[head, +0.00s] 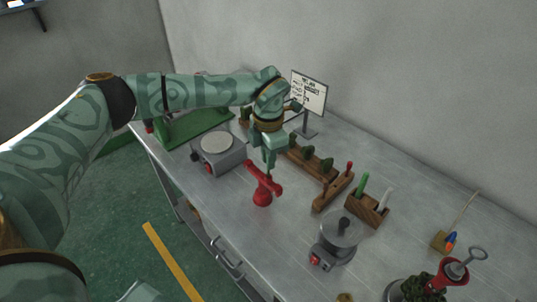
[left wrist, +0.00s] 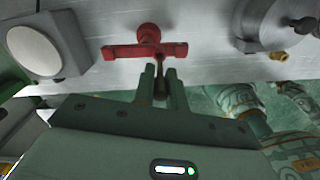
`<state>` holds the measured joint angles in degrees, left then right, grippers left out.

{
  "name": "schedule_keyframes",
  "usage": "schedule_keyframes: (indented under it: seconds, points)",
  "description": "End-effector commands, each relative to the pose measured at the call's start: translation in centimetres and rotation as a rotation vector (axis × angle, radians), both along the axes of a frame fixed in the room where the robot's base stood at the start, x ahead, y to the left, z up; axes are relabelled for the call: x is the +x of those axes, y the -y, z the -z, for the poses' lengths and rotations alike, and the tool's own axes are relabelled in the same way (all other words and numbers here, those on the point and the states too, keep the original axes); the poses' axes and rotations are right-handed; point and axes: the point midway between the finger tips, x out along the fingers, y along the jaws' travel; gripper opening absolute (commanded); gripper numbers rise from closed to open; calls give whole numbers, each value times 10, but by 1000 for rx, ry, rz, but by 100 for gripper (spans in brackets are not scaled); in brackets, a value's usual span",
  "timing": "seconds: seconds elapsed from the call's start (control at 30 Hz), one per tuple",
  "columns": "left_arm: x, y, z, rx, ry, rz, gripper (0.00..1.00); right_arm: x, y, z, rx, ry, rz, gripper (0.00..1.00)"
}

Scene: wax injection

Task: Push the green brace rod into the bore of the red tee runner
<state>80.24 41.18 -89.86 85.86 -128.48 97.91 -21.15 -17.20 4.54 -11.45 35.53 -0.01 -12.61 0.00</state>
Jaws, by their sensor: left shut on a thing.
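The red tee runner (head: 266,187) stands upright near the middle of the bench, its crossbar above a thick red lower part. It also shows in the left wrist view (left wrist: 145,51), with the crossbar lying across the picture just beyond my fingertips. My left gripper (head: 270,163) is directly above it, pointing down. In the left wrist view its fingers (left wrist: 160,80) are shut on a narrow dark stem that meets the crossbar. The bore is not clear. A green rod (head: 363,183) stands upright in a wooden holder to the right. My right gripper is not seen.
A white-topped hot plate (head: 217,161) is left of the tee. A wooden holder (head: 367,209) also bears a white rod. A grey lidded pot (head: 338,238) stands front right. Wooden racks and a sign (head: 309,92) lie behind. Bare bench surrounds the tee's front.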

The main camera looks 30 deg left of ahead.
Motion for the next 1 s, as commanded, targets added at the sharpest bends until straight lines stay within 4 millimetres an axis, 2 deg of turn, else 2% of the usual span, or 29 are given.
schedule_keyframes:
  seconds: [0.73,0.77,0.83,0.87,1.0]
  points:
    - [0,0,19,1,-1,0,0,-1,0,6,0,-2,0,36]
    - [0,0,20,0,0,1,16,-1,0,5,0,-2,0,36]
    - [0,0,19,0,0,1,36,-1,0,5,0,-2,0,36]
    - [0,0,19,0,0,0,39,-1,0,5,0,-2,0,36]
    - [0,0,19,0,0,0,39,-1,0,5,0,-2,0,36]
